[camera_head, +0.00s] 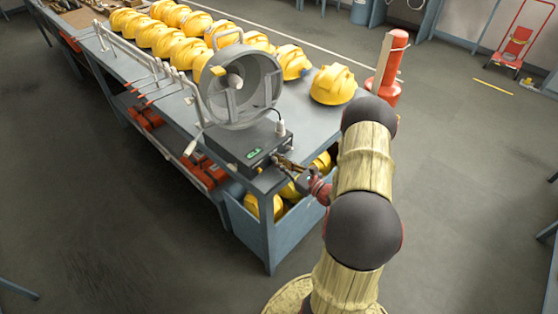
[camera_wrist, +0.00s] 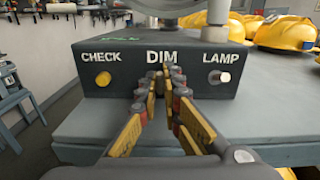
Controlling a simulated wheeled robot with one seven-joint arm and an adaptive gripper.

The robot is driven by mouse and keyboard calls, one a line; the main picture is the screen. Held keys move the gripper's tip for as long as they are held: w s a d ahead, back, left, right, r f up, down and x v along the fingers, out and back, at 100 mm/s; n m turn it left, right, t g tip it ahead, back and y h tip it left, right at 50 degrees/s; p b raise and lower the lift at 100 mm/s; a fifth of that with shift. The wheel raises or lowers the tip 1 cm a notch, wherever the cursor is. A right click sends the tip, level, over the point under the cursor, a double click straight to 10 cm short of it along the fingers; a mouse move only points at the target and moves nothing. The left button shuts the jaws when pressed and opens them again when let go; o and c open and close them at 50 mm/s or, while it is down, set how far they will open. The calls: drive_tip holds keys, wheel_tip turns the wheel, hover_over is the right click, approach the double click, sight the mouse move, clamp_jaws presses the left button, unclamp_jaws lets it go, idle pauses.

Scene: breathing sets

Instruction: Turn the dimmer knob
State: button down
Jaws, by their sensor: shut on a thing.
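The dark control box (camera_wrist: 75,65) sits at the near end of the workbench, and it also shows in the head view (camera_head: 232,143) under a round grey lamp housing (camera_head: 205,90). Its front face carries the labels CHECK, DIM and LAMP. The dimmer knob is under the DIM label and is mostly hidden between my fingertips. My gripper (camera_wrist: 163,86) faces the box squarely, its yellow and grey fingers closed in on the knob from both sides. In the head view my gripper (camera_head: 283,163) reaches the box front from the right.
A yellow button (camera_wrist: 103,79) is left of the knob and a pale lamp switch (camera_wrist: 224,77) is right. Yellow helmets (camera_head: 333,85) cover much of the workbench (camera_head: 316,112). A blue bin (camera_head: 291,227) of helmets is below. A red cylinder (camera_head: 388,72) stands at the bench's far side.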

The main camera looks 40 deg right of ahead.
drive_tip(key=shift+m, duration=0.5)
drive_tip(key=c, duration=2)
unclamp_jaws()
drive_tip(key=shift+s, duration=0.1)
drive_tip(key=s, duration=0.8)
drive_tip(key=s+d, duration=0.1)
drive_tip(key=s, duration=0.2)
drive_tip(key=shift+s, duration=0.4)
